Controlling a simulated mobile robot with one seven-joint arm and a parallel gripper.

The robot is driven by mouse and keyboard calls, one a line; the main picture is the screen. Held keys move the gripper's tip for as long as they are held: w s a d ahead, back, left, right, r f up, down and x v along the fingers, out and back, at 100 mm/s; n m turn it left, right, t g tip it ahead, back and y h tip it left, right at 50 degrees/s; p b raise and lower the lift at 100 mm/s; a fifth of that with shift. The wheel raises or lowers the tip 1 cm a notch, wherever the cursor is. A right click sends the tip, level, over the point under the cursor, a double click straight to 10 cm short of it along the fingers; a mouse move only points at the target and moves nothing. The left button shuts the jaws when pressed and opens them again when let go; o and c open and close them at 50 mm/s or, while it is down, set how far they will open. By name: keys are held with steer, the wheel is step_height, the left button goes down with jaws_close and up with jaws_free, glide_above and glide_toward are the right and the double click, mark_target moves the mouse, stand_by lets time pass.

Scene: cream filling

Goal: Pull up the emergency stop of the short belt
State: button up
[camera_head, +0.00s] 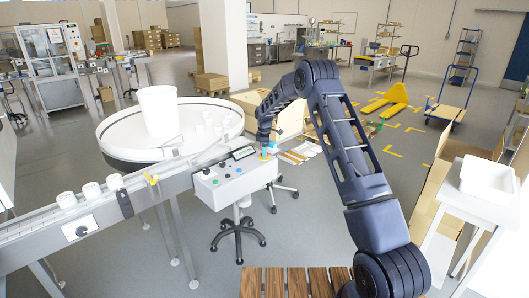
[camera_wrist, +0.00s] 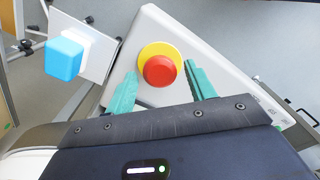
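The emergency stop (camera_wrist: 159,70) is a red mushroom button on a yellow round collar, on a pale box in the wrist view. My gripper (camera_wrist: 160,74) is open, with one green finger on each side of the red button. Gaps show between the fingers and the button, so neither seems to touch it. How high the fingers are over the box is hard to tell. In the head view my gripper reaches down at the right end of the control panel (camera_head: 235,180), and the red button cannot be made out there. Which belt this stop serves is not shown.
A blue block-shaped part (camera_wrist: 64,57) on a pale plate stands close left of the box in the wrist view. In the head view, a conveyor (camera_head: 100,208) with white cups (camera_head: 91,190) runs left of the panel, beside a round table (camera_head: 118,125) bearing a white tub (camera_head: 158,110).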

jaws_close()
steer(key=shift+r, duration=1.1)
steer(key=shift+o, duration=1)
jaws_free()
step_height(320, 180, up, 11)
steer(key=shift+d, duration=0.1)
